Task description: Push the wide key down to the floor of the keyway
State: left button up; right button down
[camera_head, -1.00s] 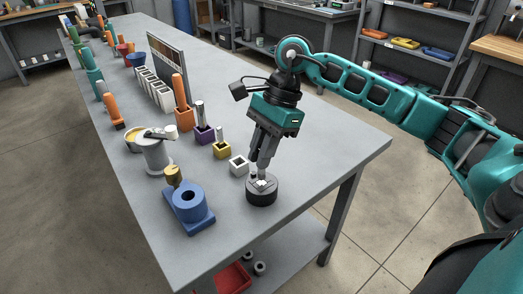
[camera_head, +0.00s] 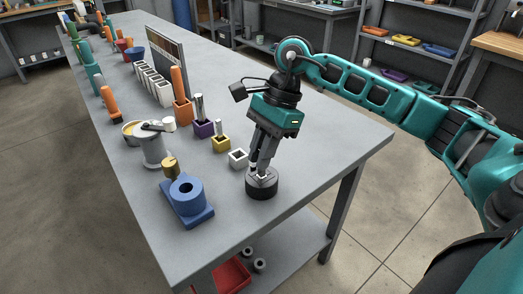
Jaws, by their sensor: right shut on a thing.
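My right gripper (camera_head: 261,170) points down over a round black block (camera_head: 262,190) near the table's right edge. Its two dark fingers are shut on a small pale piece (camera_head: 264,178), which looks like the wide key. The piece sits at the top of the block, in or over its slot. The fingers hide most of the key and the keyway, so I cannot tell how deep it sits. My left gripper is not in view.
A white square holder (camera_head: 238,158) stands close behind the block. Bare grey tabletop (camera_head: 320,135) lies to the right.

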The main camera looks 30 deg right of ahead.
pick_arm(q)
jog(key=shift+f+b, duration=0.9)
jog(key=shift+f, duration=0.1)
pick_arm(e)
jog(key=shift+f, duration=1.1)
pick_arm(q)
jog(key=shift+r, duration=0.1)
pick_arm(e)
jog(key=c, duration=1)
grip_release()
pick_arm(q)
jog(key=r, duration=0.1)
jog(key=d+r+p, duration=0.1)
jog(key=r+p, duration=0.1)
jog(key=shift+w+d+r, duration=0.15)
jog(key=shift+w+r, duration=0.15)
pick_arm(e)
jog(key=v, duration=1.3)
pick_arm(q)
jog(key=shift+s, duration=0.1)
